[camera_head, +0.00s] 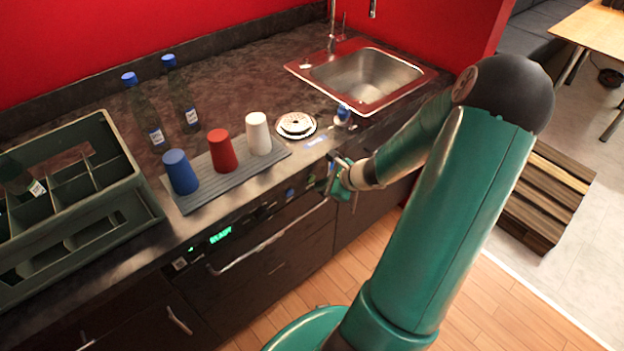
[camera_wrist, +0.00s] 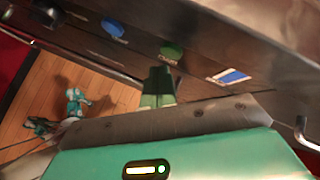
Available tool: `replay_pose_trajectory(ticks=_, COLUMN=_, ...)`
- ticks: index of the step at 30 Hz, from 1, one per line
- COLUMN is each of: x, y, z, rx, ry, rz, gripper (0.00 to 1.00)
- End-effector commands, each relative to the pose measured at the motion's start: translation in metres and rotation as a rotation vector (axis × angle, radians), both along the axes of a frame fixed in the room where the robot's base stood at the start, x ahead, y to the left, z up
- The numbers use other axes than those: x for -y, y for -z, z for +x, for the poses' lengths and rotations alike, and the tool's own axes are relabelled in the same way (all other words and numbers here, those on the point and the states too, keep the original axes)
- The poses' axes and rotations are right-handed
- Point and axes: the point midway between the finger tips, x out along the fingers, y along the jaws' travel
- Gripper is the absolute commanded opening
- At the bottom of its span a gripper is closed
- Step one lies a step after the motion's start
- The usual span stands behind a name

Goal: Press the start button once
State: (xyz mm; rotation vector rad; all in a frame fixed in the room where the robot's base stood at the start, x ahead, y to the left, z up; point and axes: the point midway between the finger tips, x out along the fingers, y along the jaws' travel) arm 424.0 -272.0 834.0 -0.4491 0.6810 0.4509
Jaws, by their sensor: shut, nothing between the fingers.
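A round green button (camera_wrist: 172,51) sits on the dark front panel in the wrist view, with a small label under it. A blue button (camera_wrist: 113,30) is to its left, and it also shows in the head view (camera_head: 290,192). I cannot read which label says start. My gripper (camera_wrist: 159,76) is shut and empty, its green fingertips just below the green button in the wrist view. I cannot tell whether they touch the panel. In the head view my gripper (camera_head: 336,181) is at the counter's front edge and hides part of the panel.
A green lit display (camera_head: 220,235) is on the panel, above a long bar handle (camera_head: 270,240). On the counter stand blue (camera_head: 180,172), red (camera_head: 222,150) and white (camera_head: 258,134) cups on a grey mat, two bottles, a crate (camera_head: 95,135) and a sink (camera_head: 362,77).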

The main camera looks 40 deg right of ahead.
Motion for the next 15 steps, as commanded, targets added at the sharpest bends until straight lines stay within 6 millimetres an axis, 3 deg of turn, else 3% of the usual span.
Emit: replay_pose_trajectory(ticks=15, x=-0.0001, y=0.0000, z=0.0084, rx=0.000, ry=0.000, rz=0.000, gripper=0.00)
